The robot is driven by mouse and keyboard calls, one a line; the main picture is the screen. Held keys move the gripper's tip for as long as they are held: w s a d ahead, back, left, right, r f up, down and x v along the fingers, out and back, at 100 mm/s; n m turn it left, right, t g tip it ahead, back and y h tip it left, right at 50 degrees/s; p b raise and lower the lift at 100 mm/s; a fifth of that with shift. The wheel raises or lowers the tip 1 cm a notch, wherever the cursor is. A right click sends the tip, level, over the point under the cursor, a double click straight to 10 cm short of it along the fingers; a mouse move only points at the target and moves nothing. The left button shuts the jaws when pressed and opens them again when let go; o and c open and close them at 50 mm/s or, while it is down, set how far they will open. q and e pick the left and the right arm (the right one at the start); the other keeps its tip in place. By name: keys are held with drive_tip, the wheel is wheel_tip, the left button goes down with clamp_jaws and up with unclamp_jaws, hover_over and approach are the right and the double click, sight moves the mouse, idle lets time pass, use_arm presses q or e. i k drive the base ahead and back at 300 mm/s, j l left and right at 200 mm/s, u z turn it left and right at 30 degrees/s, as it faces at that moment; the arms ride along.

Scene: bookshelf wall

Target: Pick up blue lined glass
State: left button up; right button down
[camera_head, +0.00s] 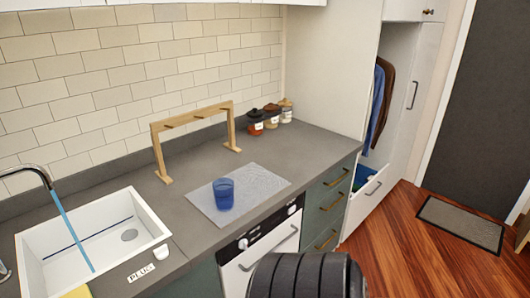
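The blue glass (223,194) stands upright on a light grey mat (262,184) on the dark grey counter. Lines on the glass are too small to make out clearly. Neither of my grippers shows in the head view, and nothing is touching the glass.
A wooden rack (158,150) stands behind the mat, with several small jars (271,116) to its right. An open drawer (368,197) juts out at the right.

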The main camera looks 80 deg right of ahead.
sight(224, 196)
drive_tip(key=z, duration=2.05)
drive_tip(key=k+j+u, duration=0.15)
drive_tip(key=u, duration=0.35)
drive_tip(key=j+u, duration=0.45)
drive_tip(key=k+j+u, duration=0.1)
drive_tip(key=j+u, duration=0.15)
drive_tip(key=u, duration=0.25)
